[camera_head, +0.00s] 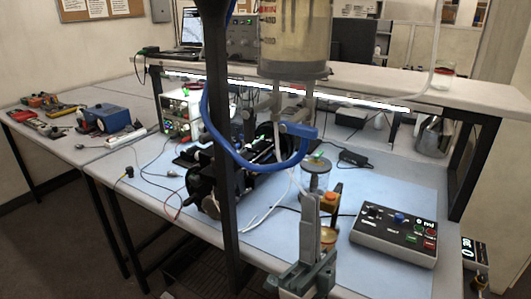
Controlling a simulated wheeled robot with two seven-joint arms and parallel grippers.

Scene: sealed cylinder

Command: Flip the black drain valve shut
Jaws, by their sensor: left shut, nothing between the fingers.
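A clear, graduated cylinder (295,35) with yellowish liquid hangs at the top centre. Grey fittings (278,103) show under its base. A blue piece (299,130) sits below them, at the end of a blue hose (238,158). I cannot make out the black drain valve against the dark parts there. My left gripper (310,203) is at the lower centre, its grey fingers pointing up. It is shut and empty, below the fittings and apart from them. It is in front of a small clear jar (317,174). My right gripper is not in view.
A black upright post (222,220) stands left of the gripper. Black machinery (250,165) is behind it. A control box (395,235) with buttons is at right on the blue mat (375,180). A metal jug (433,135) stands further back. Thin tubes and cables cross the bench.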

